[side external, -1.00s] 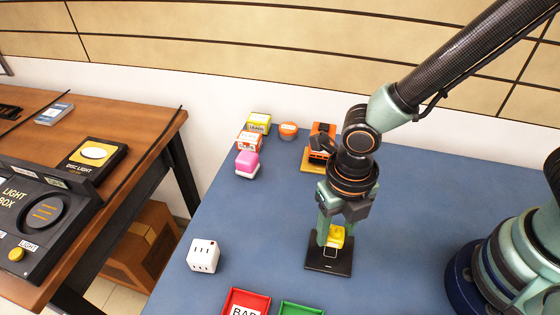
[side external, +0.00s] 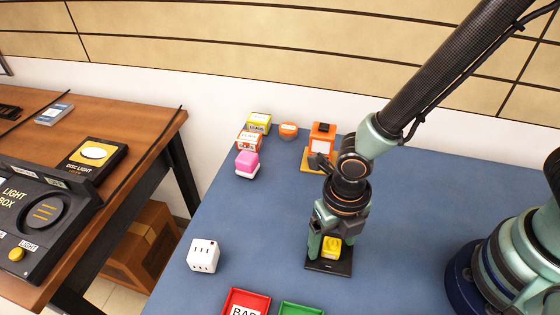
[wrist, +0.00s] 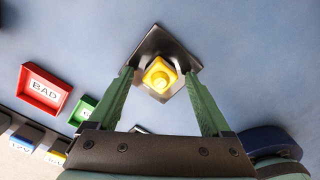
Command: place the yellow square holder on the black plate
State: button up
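The yellow square holder (side external: 331,246) is at the black plate (side external: 330,267), over its middle, and appears to rest on it. In the wrist view the holder (wrist: 160,76) looks turned relative to my fingers, with the dark plate (wrist: 154,39) around and beyond it. My gripper (side external: 328,254) is low over the plate, one finger on each side of the holder. In the wrist view my gripper (wrist: 158,73) is open, with a visible gap between each fingertip and the holder. The plate's white square outline is hidden now.
A white cube (side external: 203,256) stands to the left. A red BAD tray (side external: 262,294) and a green tray (side external: 300,309) lie at the front. A pink-topped block (side external: 247,164), an orange round item (side external: 288,130) and an orange device (side external: 322,140) are at the back. The blue table's right middle is clear.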

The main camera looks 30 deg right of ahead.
aim_at(333, 240)
jog(key=shift+r, duration=0.15)
notch_tip(333, 240, up, 12)
jog(key=f, duration=0.1)
jog(key=w+d+r+m+t, duration=0.2)
jog(key=d+r+m, duration=0.4)
jog(key=m, duration=1.1)
jog(key=w+d+r+m+t, duration=0.3)
jog(key=d+r+m, duration=0.3)
jog(key=d+m, duration=0.8)
jog(key=w+m, duration=0.1)
jog(key=m, duration=0.2)
jog(key=shift+d+r+t, duration=0.15)
jog(key=shift+d+t, duration=0.15)
